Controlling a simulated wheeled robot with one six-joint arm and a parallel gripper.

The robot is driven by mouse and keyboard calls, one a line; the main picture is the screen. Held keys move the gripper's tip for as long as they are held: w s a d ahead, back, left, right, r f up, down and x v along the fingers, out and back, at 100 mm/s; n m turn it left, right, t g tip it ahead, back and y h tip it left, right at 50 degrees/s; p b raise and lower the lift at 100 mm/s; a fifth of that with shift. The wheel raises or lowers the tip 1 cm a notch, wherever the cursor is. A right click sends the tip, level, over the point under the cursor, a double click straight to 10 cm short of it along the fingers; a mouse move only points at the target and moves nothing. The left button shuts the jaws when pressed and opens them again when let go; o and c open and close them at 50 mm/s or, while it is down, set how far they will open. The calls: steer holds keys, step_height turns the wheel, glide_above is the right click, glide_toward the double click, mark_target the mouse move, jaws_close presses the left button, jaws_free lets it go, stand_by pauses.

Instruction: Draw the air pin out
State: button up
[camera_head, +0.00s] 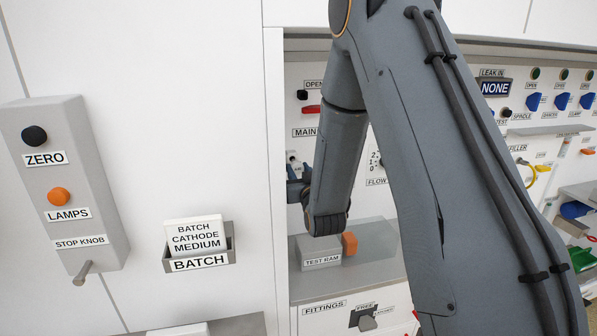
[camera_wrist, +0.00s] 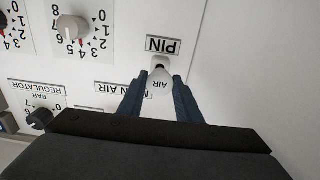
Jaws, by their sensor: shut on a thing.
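The air pin (camera_wrist: 160,84), a pale tag-like piece marked AIR, shows between the fingers in the wrist view, below the upside-down PIN label (camera_wrist: 163,46). My gripper (camera_wrist: 159,78) is shut on it, one dark finger on each side. The pin's top end meets the white panel close to the label; how deep it sits cannot be told.
In the wrist view, a regulator knob (camera_wrist: 39,119) and a pale dial knob (camera_wrist: 72,28) are on the panel to the left. In the head view, a TEST RAM block (camera_head: 320,250) stands on the ledge below my wrist. A BATCH card holder (camera_head: 199,262) is on the left wall.

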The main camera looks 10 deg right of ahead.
mark_target(298, 169)
steer(key=shift+w+b, duration=0.95)
steer(key=shift+w, duration=1.05)
stand_by(0.4)
steer(key=o, duration=1.3)
steer(key=shift+c, duration=0.2)
steer(key=s+b, duration=0.2)
steer(key=s, duration=0.5)
steer(key=shift+s, duration=0.4)
steer(key=shift+s, duration=0.1)
